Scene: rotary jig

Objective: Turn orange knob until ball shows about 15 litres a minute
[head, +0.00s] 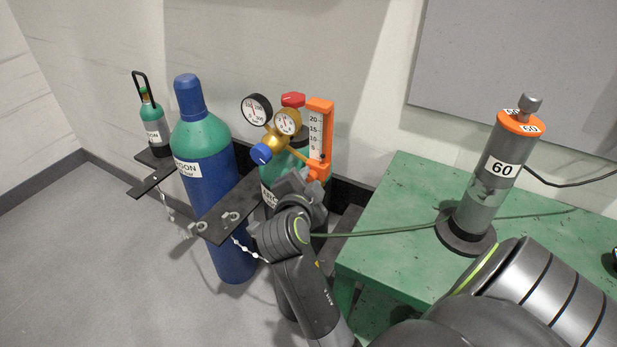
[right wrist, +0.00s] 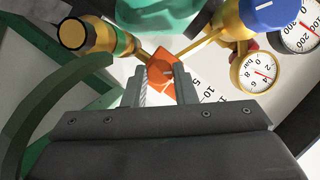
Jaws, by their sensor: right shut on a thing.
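The flowmeter (head: 316,128) is an upright orange frame with a white scale, with 20 and 15 legible, on the regulator of the middle cylinder. I cannot make out the ball or its height. In the right wrist view the scale (right wrist: 203,90) appears upside down, partly hidden by my gripper. The orange knob (right wrist: 160,72) sits between the two fingers of my right gripper (right wrist: 160,82), which is shut on it. In the head view my right gripper (head: 303,188) is just below the flowmeter and hides most of the knob. My left gripper is not in view.
The brass regulator carries a black-rimmed gauge (head: 257,109), a gold gauge (head: 288,121) and a blue knob (head: 261,154). A green table (head: 400,190) bears a grey column (head: 490,185) marked 60.

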